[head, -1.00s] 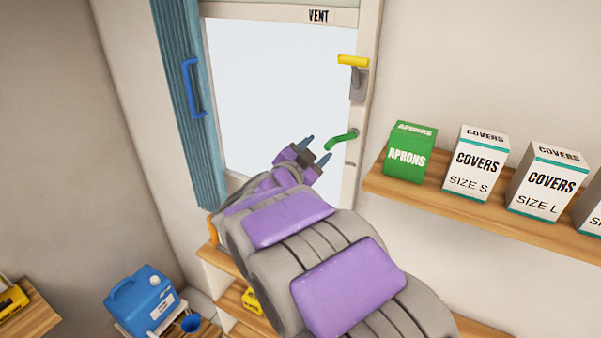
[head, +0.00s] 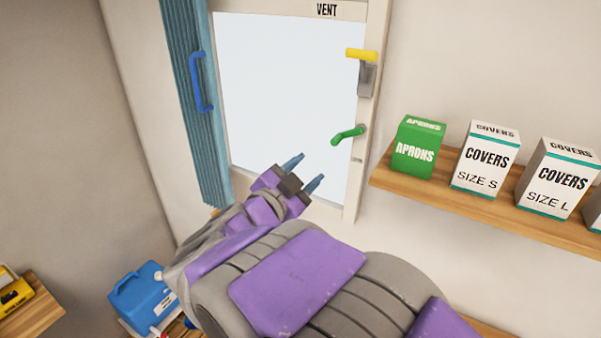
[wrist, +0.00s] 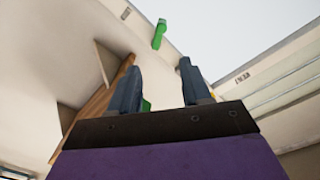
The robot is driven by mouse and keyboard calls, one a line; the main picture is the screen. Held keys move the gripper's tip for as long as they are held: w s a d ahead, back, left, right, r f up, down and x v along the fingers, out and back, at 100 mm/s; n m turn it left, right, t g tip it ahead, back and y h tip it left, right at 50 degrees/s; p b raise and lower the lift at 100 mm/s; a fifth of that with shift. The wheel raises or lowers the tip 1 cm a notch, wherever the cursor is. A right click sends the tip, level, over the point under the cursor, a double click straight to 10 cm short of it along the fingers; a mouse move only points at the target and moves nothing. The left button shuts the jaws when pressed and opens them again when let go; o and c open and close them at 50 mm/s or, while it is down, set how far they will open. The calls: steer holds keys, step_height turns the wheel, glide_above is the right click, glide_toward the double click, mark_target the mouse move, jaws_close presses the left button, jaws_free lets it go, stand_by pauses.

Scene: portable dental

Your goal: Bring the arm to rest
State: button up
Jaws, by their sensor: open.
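My purple and grey arm reaches up from the bottom of the head view. My gripper (head: 303,172) is open and empty, with its two blue-grey fingers apart in front of the lower part of the window (head: 285,95). In the wrist view the fingers (wrist: 155,88) also stand apart with nothing between them. The green handle (head: 347,135) on the window frame is above and right of the fingertips, apart from them. It also shows beyond the fingers in the wrist view (wrist: 159,34).
A yellow handle (head: 362,54) sits higher on the frame. A blue pleated blind (head: 196,110) with a blue handle hangs at left. A wooden shelf (head: 480,212) at right holds a green aprons box (head: 418,148) and several covers boxes. A blue jug (head: 142,296) stands at lower left.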

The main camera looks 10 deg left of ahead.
step_height(320, 180, down, 6)
steer(key=w+a+r+n+g+y+b, duration=0.1)
steer(key=w+n+y+b, duration=0.2)
steer(key=n+y+b, duration=0.5)
steer(key=s+d+f+n+g+y+b, duration=0.2)
steer(key=s+d+f+n+g+y, duration=0.15)
steer(key=s+f+g, duration=0.55)
steer(key=s+d+f+g+h+b, duration=0.1)
steer(key=s+d+f+g+b, duration=0.1)
steer(key=s+d+f, duration=0.4)
steer(key=s+d+f+g+h+b, duration=0.2)
steer(key=s+d+f, duration=0.5)
steer(key=s, duration=0.6)
steer(key=s+d+f+g+h+b, duration=0.1)
steer(key=s+d+f+g+b, duration=0.1)
steer(key=s+d+f+g, duration=0.2)
steer(key=s+d+f, duration=0.3)
steer(key=s+d, duration=0.2)
steer(key=d, duration=0.1)
steer(key=shift+s+h+b, duration=0.3)
steer(key=shift+h+b, duration=0.05)
steer(key=shift+b, duration=0.05)
steer(key=shift+a, duration=0.35)
